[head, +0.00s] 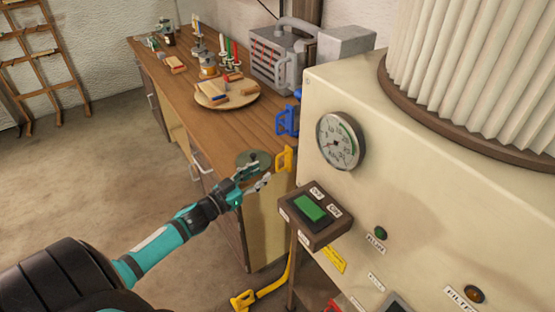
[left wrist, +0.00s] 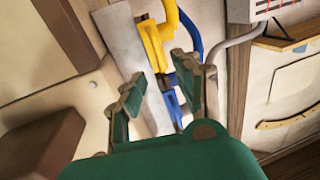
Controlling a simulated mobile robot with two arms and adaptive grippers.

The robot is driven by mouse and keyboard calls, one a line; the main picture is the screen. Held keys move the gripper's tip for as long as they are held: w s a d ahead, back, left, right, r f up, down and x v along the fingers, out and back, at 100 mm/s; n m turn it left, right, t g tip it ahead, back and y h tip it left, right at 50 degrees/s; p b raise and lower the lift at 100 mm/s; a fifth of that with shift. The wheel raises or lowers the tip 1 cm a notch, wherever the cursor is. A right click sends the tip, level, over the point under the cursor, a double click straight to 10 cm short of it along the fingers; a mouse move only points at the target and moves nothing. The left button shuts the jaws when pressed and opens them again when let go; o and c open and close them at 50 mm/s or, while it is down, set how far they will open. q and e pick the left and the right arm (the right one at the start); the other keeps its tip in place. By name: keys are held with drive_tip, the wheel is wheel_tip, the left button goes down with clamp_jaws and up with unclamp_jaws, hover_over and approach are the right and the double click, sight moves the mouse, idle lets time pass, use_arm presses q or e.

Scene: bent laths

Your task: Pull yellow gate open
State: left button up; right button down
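The yellow gate (head: 284,159) shows as a small yellow handle piece at the side of the cream machine, just below a blue one. In the left wrist view the yellow gate (left wrist: 154,45) lies beyond my fingertips, with blue parts beside it. My left gripper (head: 260,175) is open and empty, a little to the left of the yellow gate in the head view. In the left wrist view its two fingers (left wrist: 162,88) stand apart, and the gap points toward the yellow and blue parts. Contact with the gate is not visible. My right gripper is not in view.
The blue gate (head: 287,121) is close above. A cream machine with a gauge (head: 341,140) and a green-button switch box (head: 313,210) stands at right. The wooden workbench (head: 165,98) is behind. A yellow hose end (head: 242,300) lies on the floor. Floor at left is clear.

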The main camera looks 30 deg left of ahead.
sight(277, 168)
use_arm(q)
drive_tip(key=w, duration=0.2)
drive_tip(key=w+d, duration=0.1)
drive_tip(key=w, duration=0.2)
drive_tip(key=w+p, duration=0.1)
drive_tip(key=w, duration=0.1)
drive_tip(key=shift+w+d, duration=0.3)
clamp_jaws()
